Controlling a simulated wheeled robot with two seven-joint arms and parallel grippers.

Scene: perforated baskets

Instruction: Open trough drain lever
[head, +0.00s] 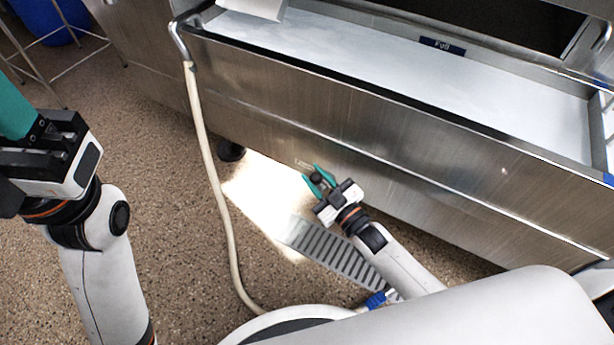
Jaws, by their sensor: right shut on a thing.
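The steel trough (350,110) runs across the upper part of the head view, with its front panel facing me. The drain lever (316,179) shows as a small dark knob low at the trough's front. My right gripper (316,176) has its teal fingers on both sides of the knob and is shut on it. The rest of the lever is hidden by the gripper or under the trough. My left gripper (18,105) is at the left edge, away from the trough. Its teal finger is cut off by the frame, so its opening does not show.
A pale hose (212,165) hangs from the trough's left end down to the floor. A slotted floor drain (335,252) lies below my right arm. A dark trough foot (231,150) stands left of the gripper. Speckled floor is open at left.

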